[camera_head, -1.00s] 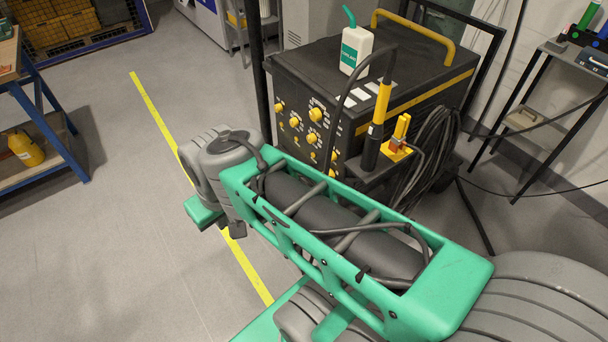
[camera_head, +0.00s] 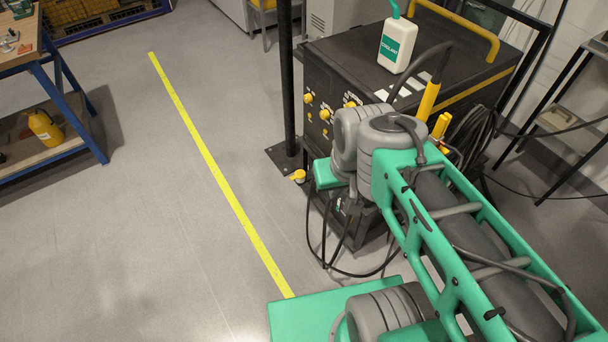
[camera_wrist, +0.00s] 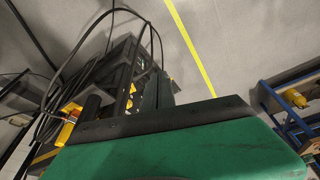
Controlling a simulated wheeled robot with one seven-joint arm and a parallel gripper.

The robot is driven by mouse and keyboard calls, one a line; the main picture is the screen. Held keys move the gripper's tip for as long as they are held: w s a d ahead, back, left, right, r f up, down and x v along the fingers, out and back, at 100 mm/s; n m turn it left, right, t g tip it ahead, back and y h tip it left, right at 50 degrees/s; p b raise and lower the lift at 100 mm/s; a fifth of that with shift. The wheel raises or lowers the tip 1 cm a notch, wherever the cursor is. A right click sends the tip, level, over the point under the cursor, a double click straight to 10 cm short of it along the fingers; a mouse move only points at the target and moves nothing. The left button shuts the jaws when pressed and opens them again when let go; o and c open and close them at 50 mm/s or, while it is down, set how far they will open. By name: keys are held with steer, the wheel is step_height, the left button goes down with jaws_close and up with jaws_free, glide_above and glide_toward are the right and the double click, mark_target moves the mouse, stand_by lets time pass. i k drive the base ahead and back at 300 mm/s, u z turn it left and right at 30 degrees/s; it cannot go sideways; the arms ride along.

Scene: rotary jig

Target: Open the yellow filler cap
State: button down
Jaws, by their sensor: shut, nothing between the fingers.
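I cannot make out a yellow filler cap for certain in either view. A small round yellow part (camera_head: 298,176) sits low beside the black machine, at the foot of a dark post; I cannot tell what it is. In the wrist view, the green and black housing of my arm fills the lower part. My gripper (camera_wrist: 160,91) shows just beyond its dark edge as narrow dark fingers, shut and empty, apart from any yellow part. In the head view my arm hides the gripper.
The black machine (camera_head: 455,68) with yellow knobs carries a white bottle (camera_head: 396,46); cables hang around it. A blue-legged bench (camera_head: 80,150) at left holds a yellow container (camera_head: 45,130). The floor around the yellow line (camera_head: 215,165) is clear. A shelf stand (camera_head: 560,118) is at right.

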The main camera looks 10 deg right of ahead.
mark_target(299, 174)
steer(key=u, duration=0.45)
steer(key=i, duration=1.05)
steer(key=u, duration=1.3)
steer(key=i, duration=0.35)
steer(key=u, duration=0.35)
